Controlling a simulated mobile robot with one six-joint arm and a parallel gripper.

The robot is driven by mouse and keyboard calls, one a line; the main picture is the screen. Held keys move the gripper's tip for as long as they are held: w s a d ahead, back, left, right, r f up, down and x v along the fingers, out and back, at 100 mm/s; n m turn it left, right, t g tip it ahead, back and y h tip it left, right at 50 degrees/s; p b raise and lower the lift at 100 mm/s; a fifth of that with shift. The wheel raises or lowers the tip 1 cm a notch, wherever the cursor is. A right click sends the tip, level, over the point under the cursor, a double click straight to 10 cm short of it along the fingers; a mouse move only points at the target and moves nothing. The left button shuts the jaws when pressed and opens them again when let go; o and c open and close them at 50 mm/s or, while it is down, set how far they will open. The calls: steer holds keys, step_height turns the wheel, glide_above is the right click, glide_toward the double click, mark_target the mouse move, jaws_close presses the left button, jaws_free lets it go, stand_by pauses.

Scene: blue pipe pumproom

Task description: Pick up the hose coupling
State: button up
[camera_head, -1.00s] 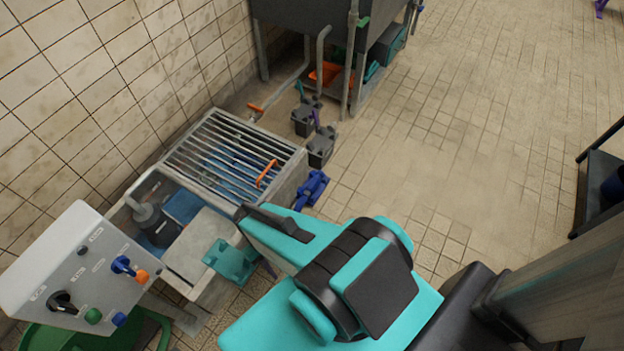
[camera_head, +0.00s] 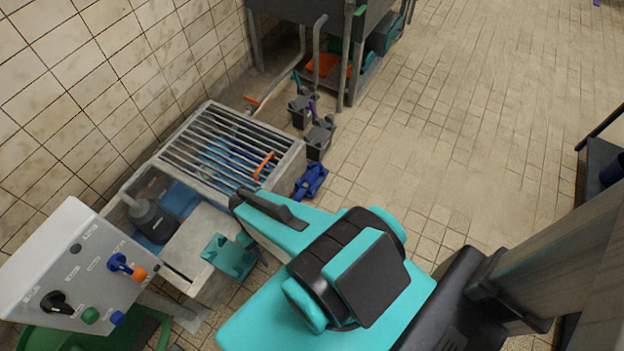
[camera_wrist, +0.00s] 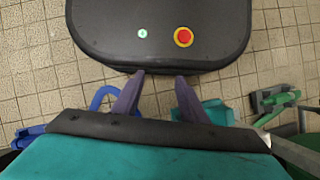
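I cannot tell for sure which thing is the hose coupling. A blue fitting (camera_head: 311,181) lies on the floor beside the grated basin in the head view and may be it. My gripper (camera_wrist: 160,74) shows in the wrist view with two purple-grey fingers apart and nothing between them. Floor tiles and my dark base with a red button lie beyond the tips. A blue loop (camera_wrist: 103,97) shows by the left finger and a teal object (camera_wrist: 192,103) by the right one.
A grated concrete basin (camera_head: 285,172) with an orange handle stands by the tiled wall. A control panel (camera_head: 75,265) with knobs is at the lower left. A teal block (camera_head: 230,257) is beside the basin. Dark pumps (camera_head: 318,137) stand behind. Floor at right is open.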

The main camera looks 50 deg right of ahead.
steer(key=w+d+f+m+t+y+b, duration=0.2)
steer(key=w+d+f+m+t+b, duration=0.15)
steer(key=w+d+f+b, duration=0.4)
steer(key=w+d+f+m+t+y+b, duration=0.15)
steer(key=w+d+f+m+b, duration=0.3)
steer(key=w+d+b, duration=0.5)
steer(key=d+f+m+t+h+b, duration=0.1)
steer(key=d+m+t+b, duration=0.1)
steer(key=d, duration=0.8)
steer(key=s+d+f+m+t+b, duration=0.1)
steer(key=d+b, duration=0.4)
steer(key=d, duration=0.5)
steer(key=d+f+m+t+h+b, duration=0.1)
steer(key=d+m+t+b, duration=0.1)
steer(key=d, duration=0.8)
steer(key=shift+s+d+f+m+t+h+b, duration=0.15)
steer(key=shift+d+f+m+t+h+b, duration=0.2)
steer(key=shift+m+b, duration=0.55)
steer(key=shift+a+f, duration=0.1)
steer(key=shift+f, duration=0.05)
steer(key=b, duration=0.3)
glide_above(314, 176)
steer(key=s, duration=0.3)
steer(key=shift+w+d+f, duration=0.1)
steer(key=shift+d+f, duration=0.05)
steer(key=shift+f, duration=1.7)
steer(key=shift+d+f, duration=0.1)
steer(key=shift+f, duration=1.7)
